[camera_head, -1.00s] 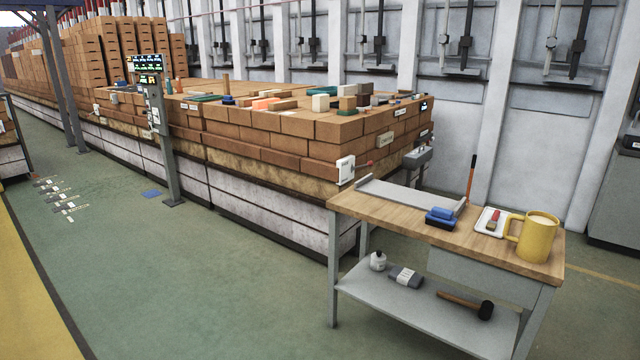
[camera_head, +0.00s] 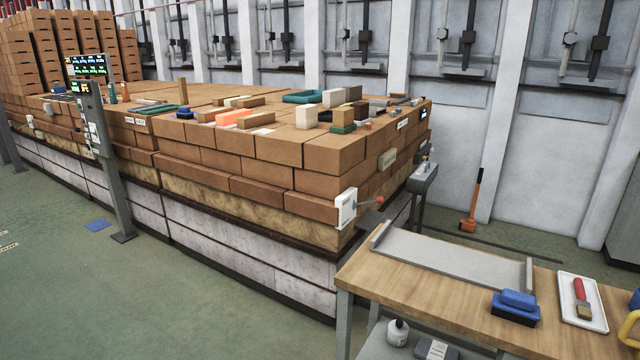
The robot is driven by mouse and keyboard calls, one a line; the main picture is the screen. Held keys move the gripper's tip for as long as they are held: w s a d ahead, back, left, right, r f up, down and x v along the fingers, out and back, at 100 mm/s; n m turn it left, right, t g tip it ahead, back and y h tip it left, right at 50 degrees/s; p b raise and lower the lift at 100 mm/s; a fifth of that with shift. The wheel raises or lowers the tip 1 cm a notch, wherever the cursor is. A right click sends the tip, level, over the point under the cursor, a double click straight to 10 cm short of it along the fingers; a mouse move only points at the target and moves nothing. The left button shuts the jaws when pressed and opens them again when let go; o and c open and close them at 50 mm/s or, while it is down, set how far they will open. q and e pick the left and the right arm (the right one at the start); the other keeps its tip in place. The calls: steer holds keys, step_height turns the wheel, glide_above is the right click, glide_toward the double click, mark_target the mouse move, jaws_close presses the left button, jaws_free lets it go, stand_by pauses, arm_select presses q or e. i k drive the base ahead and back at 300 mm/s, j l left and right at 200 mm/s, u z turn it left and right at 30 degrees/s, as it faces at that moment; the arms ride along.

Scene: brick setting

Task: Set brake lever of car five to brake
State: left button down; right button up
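A long kiln car stacked with brown bricks (camera_head: 270,172) fills the middle of the view. A white plate (camera_head: 346,208) is fixed at its near corner, and a short lever with a red knob (camera_head: 380,201) sticks out from it to the right. The plate's markings are too small to read, so I cannot tell the lever's setting or the car's number. A smaller white fitting (camera_head: 30,122) shows further left along the car's side. Neither of my grippers is in view.
A wooden workbench (camera_head: 445,318) stands at front right with a grey metal tray, a blue brush (camera_head: 516,306) and a white tray (camera_head: 582,301). A display post (camera_head: 105,160) stands at left before the car. Green floor (camera_head: 180,300) is clear at front left.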

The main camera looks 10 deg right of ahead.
mark_target(379, 200)
steer(key=i+j+z, duration=0.2)
steer(key=i+z, duration=0.2)
steer(key=i+j+z, duration=0.3)
steer(key=z, duration=0.15)
steer(key=i+j+z, duration=0.8)
steer(key=j, duration=0.25)
steer(key=k+l, duration=0.05)
steer(key=k, duration=0.05)
